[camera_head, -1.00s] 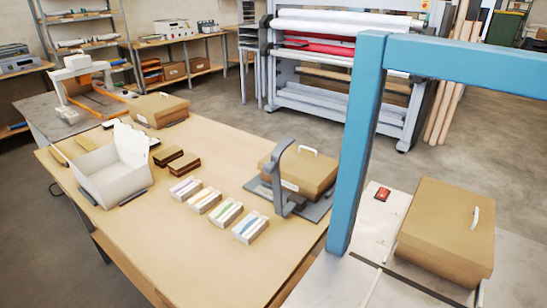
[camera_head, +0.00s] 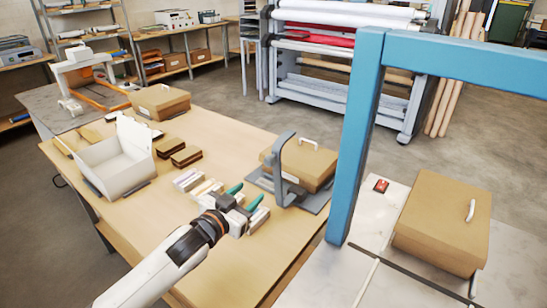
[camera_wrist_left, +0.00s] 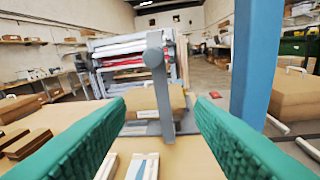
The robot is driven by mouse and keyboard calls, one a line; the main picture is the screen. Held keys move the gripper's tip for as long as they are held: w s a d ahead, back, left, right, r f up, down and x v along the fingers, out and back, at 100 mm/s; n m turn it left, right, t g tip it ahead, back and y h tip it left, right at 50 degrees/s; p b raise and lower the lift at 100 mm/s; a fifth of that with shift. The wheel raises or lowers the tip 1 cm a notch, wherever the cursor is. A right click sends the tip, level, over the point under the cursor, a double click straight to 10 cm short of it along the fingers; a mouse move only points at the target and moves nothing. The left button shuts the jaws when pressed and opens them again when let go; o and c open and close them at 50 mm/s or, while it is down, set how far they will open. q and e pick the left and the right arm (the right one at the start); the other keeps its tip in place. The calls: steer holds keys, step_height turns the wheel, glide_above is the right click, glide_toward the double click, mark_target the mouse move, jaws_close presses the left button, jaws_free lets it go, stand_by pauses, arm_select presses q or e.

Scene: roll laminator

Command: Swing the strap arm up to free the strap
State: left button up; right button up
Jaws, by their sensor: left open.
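The grey strap arm (camera_head: 277,170) stands upright on a dark grey base plate (camera_head: 318,196), beside a brown box with a white handle (camera_head: 312,165). Its top bends over toward the box. In the left wrist view the arm (camera_wrist_left: 160,95) with its round top end shows ahead, between the fingers and beyond them. My left gripper (camera_head: 246,195) is open and empty, its green fingers pointing toward the arm from the left, apart from it. I cannot make out a strap clearly. My right gripper is not in view.
Several small white packs (camera_head: 187,180) lie under and beside my left gripper. An open white box (camera_head: 115,165) is at the table's left. A blue frame (camera_head: 359,140) rises to the right, by another brown box (camera_head: 440,220). Bare tabletop (camera_head: 265,255) lies in front.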

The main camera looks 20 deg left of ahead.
mark_target(274, 154)
arm_select(q)
steer(key=shift+m+t+h, duration=0.4)
steer(key=shift+t+h, duration=0.1)
steer(key=r+p+x, duration=0.1)
steer(key=x, duration=0.3)
steer(key=r+p+x, duration=0.1)
steer(key=x, duration=0.4)
steer(key=r+p+x, duration=0.1)
steer(key=x, duration=0.3)
steer(key=shift+w+a, duration=0.25)
steer(key=shift+a, duration=0.05)
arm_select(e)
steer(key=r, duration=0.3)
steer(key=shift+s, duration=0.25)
arm_select(q)
jaws_close()
